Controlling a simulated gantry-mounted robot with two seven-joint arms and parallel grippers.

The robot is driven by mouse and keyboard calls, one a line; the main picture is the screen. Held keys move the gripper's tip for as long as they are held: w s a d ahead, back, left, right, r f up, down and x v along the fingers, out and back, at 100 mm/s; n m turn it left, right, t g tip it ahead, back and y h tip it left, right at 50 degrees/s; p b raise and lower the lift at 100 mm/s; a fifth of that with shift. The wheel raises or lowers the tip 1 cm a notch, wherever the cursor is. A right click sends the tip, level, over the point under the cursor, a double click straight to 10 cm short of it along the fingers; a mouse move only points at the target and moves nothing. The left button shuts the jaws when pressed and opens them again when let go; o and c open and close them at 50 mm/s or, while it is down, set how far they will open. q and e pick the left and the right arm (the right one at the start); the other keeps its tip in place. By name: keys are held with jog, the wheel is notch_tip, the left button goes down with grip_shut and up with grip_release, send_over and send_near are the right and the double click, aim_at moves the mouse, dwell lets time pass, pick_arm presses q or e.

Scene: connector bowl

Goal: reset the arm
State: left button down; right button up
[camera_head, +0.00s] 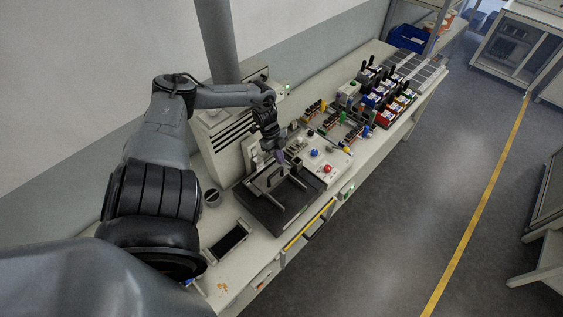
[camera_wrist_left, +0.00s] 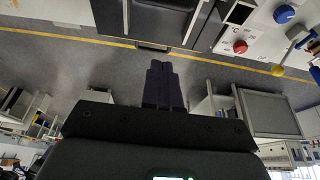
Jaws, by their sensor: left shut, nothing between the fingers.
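My left arm reaches in from the left of the head view, over the long workbench (camera_head: 228,268). My left gripper (camera_head: 282,158) hangs above the back of a black tray fixture (camera_head: 262,214) on the bench. In the left wrist view the two dark fingers of the left gripper (camera_wrist_left: 164,85) are together, with nothing between them. The view beyond the fingers shows the bench edge and the floor. Whether the fingertips touch anything below cannot be told from the head view. My right gripper is in neither view.
Several coloured bins (camera_head: 385,105) are further along. The floor (camera_head: 400,200) is clear.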

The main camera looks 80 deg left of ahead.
pick_arm(q)
jog(key=s+d+f+n+h, duration=0.1)
jog(key=s+d+f+h, duration=0.1)
jog(key=s+d+f, duration=0.4)
jog(key=w+d+f+t+h, duration=0.1)
jog(key=w+d+f, duration=0.1)
jog(key=d, duration=1)
jog(key=w+d+f+t+h, duration=0.1)
jog(key=w+d+f+t, duration=0.1)
jog(key=d, duration=1)
jog(key=w+d+r+n+t+y, duration=0.1)
jog(key=w+d+r+n+y, duration=0.1)
jog(key=w+d+r, duration=0.5)
jog(key=w+d+r+n+t+y, duration=0.2)
jog(key=d+r, duration=0.2)
jog(key=d, duration=0.5)
jog(key=s+a+r+n+g+y, duration=0.3)
jog(key=s+r+n+g, duration=0.1)
jog(key=r, duration=0.3)
jog(key=shift+s+a+r, duration=0.15)
jog(key=shift+s+r, duration=0.05)
jog(key=shift+s, duration=0.7)
